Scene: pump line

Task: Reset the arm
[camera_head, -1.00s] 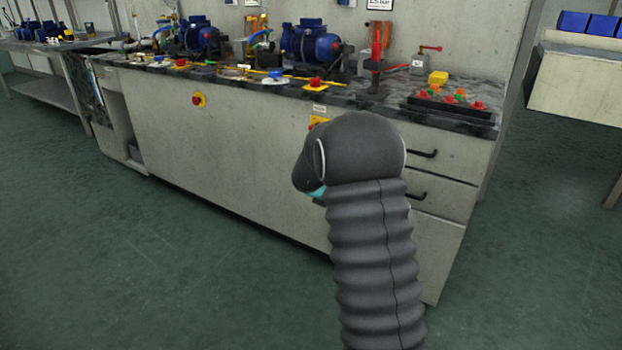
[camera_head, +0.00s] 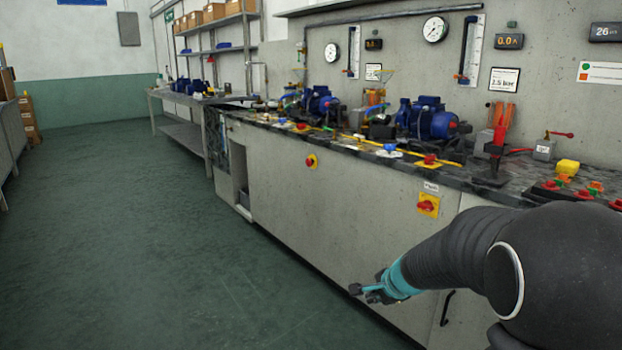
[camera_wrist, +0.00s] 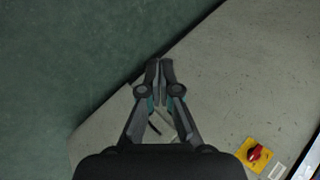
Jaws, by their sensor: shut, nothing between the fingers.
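My gripper (camera_head: 370,291) is at the end of my dark arm in the head view, in front of the grey bench's (camera_head: 292,205) front panel and below its top. In the wrist view my gripper (camera_wrist: 160,66) has its fingertips together with nothing between them. The fingers point toward the green floor (camera_wrist: 75,55) and the lower edge of the bench front. My arm reaches in from the right and hides part of the bench drawers.
A red knob on a yellow plate (camera_head: 428,205) is on the bench front, also in the wrist view (camera_wrist: 255,153). The floor at left (camera_head: 120,240) is clear.

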